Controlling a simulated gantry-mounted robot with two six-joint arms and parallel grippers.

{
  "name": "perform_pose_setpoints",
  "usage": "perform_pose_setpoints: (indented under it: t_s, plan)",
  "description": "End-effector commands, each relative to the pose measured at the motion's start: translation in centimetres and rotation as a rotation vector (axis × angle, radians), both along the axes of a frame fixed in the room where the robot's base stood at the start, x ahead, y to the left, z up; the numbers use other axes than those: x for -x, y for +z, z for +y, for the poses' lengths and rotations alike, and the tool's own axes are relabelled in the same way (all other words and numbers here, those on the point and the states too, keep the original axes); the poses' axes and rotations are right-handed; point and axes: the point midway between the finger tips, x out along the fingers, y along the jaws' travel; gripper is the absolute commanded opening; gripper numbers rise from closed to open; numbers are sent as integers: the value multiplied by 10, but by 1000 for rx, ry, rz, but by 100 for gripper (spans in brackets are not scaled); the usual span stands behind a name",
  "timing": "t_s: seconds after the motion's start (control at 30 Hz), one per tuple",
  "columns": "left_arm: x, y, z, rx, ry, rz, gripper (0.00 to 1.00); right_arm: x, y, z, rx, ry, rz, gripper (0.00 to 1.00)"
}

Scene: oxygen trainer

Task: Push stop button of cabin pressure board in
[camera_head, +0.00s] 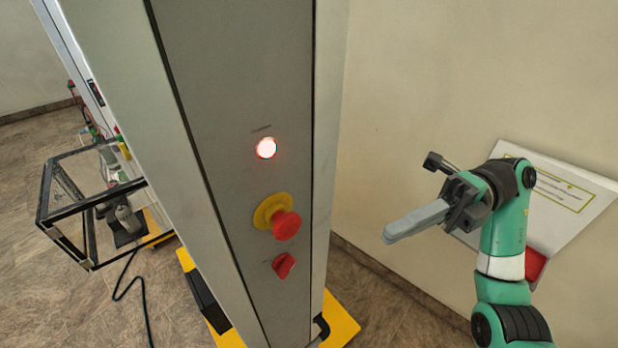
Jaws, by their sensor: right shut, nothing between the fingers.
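The board is a tall grey cabinet side panel (235,85) in the middle of the head view. On it a red mushroom stop button (286,225) stands out from a yellow collar (268,208). A lit whitish-red lamp (266,148) is above it and a red rotary knob (284,265) is below it. My right gripper (390,236), on a green arm, is to the right of the panel. Its fingers are shut with nothing between them and point left towards the stop button, apart from it. My left gripper is not in view.
A black-framed clear box (62,238) stands out at the left of the cabinet, with a black cable (142,290) on the floor. A white sign board (560,200) is behind my right arm by the wall. Yellow base parts (340,318) are at the cabinet's foot. Open space lies between gripper and panel.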

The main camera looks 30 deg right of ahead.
Motion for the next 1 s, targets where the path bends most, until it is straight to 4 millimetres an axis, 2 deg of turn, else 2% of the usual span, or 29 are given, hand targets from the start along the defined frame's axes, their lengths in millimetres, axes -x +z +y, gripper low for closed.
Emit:
perform_pose_setpoints:
  t_s: [0.03,0.17,0.4,0.53,0.67,1.0]
  plan:
    - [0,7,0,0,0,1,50,1,8,-5,0,-13,-1,0]
    - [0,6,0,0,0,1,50,1,7,-9,-1,-24,-2,0]
    - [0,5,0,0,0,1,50,1,6,-8,-2,-21,-4,0]
    - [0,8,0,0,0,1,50,1,7,0,-3,-19,-4,0]
    - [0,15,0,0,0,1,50,-1,8,19,-2,-17,-4,0]
    - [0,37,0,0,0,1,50,-9,9,92,-3,-16,-4,0]
